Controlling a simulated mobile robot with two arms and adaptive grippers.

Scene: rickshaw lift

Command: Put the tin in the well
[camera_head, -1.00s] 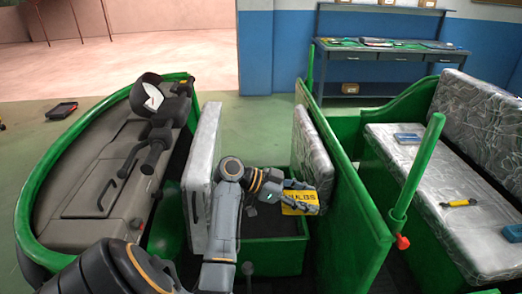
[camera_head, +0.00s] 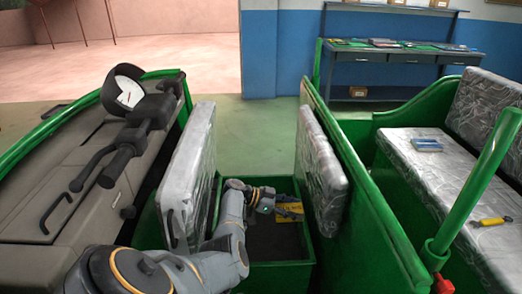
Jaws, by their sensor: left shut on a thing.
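The yellow tin (camera_head: 291,207) is held by my left gripper (camera_head: 282,204), which is shut on it. The fingers cover part of the tin. Both are over the right rear part of the well, a green-walled box (camera_head: 275,277) with a dark floor, between two upright padded seat backs. The tin looks low, near the level of the well's rim; I cannot tell whether it touches the floor. My right gripper is not in view.
A silver seat back (camera_head: 188,180) stands left of the well and another (camera_head: 320,170) stands right of it, against a green partition (camera_head: 360,185). The silver bench at right holds a blue item (camera_head: 426,145) and a yellow-handled tool (camera_head: 492,221).

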